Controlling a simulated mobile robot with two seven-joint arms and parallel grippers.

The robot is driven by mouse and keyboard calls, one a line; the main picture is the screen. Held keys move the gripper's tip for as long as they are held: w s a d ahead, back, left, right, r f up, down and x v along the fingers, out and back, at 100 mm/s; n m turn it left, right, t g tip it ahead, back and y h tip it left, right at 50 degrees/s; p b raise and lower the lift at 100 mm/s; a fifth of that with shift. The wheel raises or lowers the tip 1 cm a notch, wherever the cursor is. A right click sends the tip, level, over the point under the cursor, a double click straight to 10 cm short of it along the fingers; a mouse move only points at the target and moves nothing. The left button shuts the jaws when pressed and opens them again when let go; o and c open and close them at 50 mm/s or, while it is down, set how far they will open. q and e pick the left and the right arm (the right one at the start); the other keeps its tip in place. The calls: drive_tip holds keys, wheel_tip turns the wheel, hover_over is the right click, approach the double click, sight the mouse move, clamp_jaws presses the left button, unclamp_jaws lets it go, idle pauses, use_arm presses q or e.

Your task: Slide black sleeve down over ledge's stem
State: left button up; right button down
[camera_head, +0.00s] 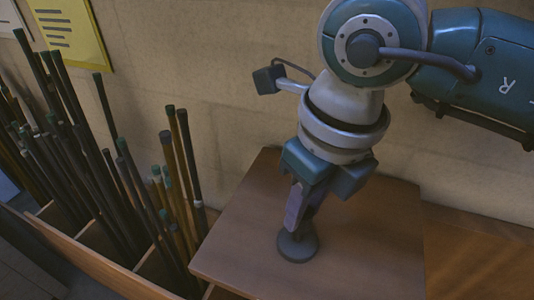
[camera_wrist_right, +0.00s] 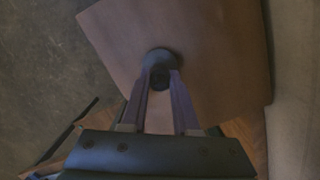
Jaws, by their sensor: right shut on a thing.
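My right gripper (camera_head: 299,226) points down over a wooden board, the ledge (camera_head: 365,245). A dark round foot (camera_head: 298,247) rests on the board directly under the fingertips. In the right wrist view, the two purple-grey fingers of my right gripper (camera_wrist_right: 160,76) close in on a small dark cylindrical piece, seemingly the black sleeve (camera_wrist_right: 159,81), in front of the round foot (camera_wrist_right: 163,56). The stem is hidden by the fingers and the dark piece. I cannot tell how far the sleeve is over it. My left gripper is not in view.
At the left of the head view, several upright dark rods (camera_head: 125,180) with coloured caps stand in a wooden divided rack (camera_head: 100,265). A plain wall (camera_head: 210,80) is close behind the board. A yellow sheet (camera_head: 72,32) hangs on it. The board around the foot is clear.

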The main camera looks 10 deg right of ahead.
drive_tip(key=shift+f+b, duration=0.45)
drive_tip(key=shift+f, duration=0.25)
drive_tip(key=shift+f+b, duration=0.3)
drive_tip(key=shift+f, duration=0.05)
